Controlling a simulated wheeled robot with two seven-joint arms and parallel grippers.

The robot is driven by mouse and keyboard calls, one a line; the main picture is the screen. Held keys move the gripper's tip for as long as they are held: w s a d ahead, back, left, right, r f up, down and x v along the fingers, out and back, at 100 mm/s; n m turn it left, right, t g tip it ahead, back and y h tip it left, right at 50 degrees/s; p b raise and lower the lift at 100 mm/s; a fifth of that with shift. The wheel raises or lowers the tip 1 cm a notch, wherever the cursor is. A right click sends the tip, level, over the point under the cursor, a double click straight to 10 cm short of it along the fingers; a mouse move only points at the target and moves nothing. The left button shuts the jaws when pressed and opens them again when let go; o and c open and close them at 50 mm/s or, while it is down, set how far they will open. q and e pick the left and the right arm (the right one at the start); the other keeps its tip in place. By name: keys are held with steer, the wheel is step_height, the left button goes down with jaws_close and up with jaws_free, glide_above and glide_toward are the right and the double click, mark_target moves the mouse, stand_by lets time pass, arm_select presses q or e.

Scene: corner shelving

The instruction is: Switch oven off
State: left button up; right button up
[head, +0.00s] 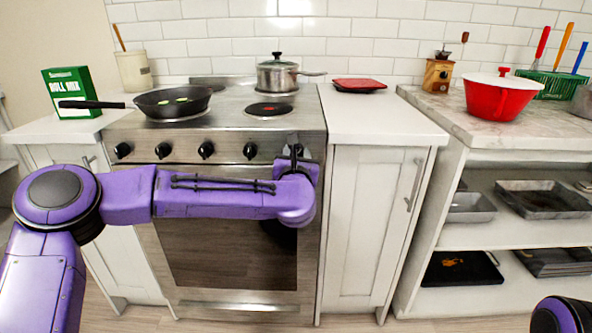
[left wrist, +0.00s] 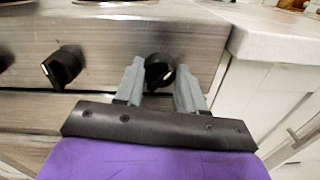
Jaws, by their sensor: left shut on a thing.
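The oven (head: 240,225) is a stainless stove with a row of black knobs along its front panel. My left gripper (head: 296,153) is at the right end of this panel. In the left wrist view, my left gripper (left wrist: 159,82) has its two grey fingers on either side of the rightmost black knob (left wrist: 160,68) and is shut on it. The neighbouring knob (left wrist: 62,67) is free, to the left. The held knob is mostly hidden by my arm in the head view. My right gripper is out of view.
A black frying pan (head: 172,101) and a lidded steel pot (head: 277,74) stand on the stovetop. The front right burner (head: 268,109) is bare, with a red centre. A white counter (head: 375,122) and cabinet adjoin on the right. A red pot (head: 498,97) stands farther right.

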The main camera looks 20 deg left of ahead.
arm_select(q)
steer(key=n+b, duration=0.2)
steer(key=b, duration=0.1)
steer(key=n+b, duration=0.3)
steer(key=shift+f+b, duration=0.3)
steer(key=shift+f, duration=0.1)
steer(key=shift+r+n+b, duration=0.2)
steer(key=shift+n+b, duration=1)
steer(key=shift+b, duration=0.1)
steer(key=shift+r, duration=0.1)
steer(key=o, duration=1)
steer(key=shift+o, duration=0.2)
steer(key=v, duration=1)
steer(key=shift+s, duration=0.35)
